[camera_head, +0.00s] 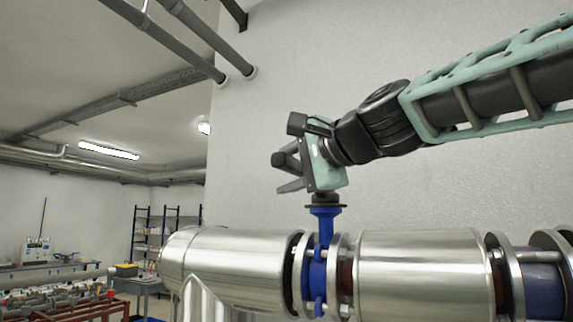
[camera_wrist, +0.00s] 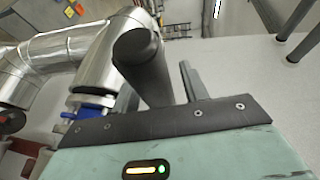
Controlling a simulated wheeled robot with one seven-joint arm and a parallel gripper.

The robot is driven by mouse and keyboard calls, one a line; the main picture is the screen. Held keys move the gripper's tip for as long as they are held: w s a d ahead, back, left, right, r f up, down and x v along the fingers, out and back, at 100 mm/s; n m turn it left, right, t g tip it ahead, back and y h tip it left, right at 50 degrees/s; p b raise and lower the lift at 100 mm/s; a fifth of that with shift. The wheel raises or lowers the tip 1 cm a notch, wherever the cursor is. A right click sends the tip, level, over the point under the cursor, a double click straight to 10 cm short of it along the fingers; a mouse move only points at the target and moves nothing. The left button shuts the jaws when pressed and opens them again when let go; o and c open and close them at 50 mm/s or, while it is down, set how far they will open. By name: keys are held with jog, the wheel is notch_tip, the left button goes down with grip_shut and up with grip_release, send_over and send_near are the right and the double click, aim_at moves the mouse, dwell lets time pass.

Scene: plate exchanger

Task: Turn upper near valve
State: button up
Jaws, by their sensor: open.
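The valve (camera_head: 323,225) has a blue body and neck with a dark flange on top, set between steel flanges in the silver pipe. My gripper (camera_head: 281,173) is just above the valve, its fingers pointing left and apart, with nothing between them. The gripper body overlaps the valve's top in the head view, so any handle there is hidden, and I cannot tell whether they touch. In the wrist view, a blue part (camera_wrist: 92,114) shows beside the pipe, left of the fingers, partly covered by the gripper's edge.
The thick silver pipe (camera_head: 420,270) runs across the lower front. Another blue fitting (camera_head: 543,290) sits at its right end. A pale wall (camera_head: 450,190) stands behind. Shelves (camera_head: 165,230) and a bench (camera_head: 50,274) are far left. The air left of my gripper is clear.

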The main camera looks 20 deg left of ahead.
grip_shut()
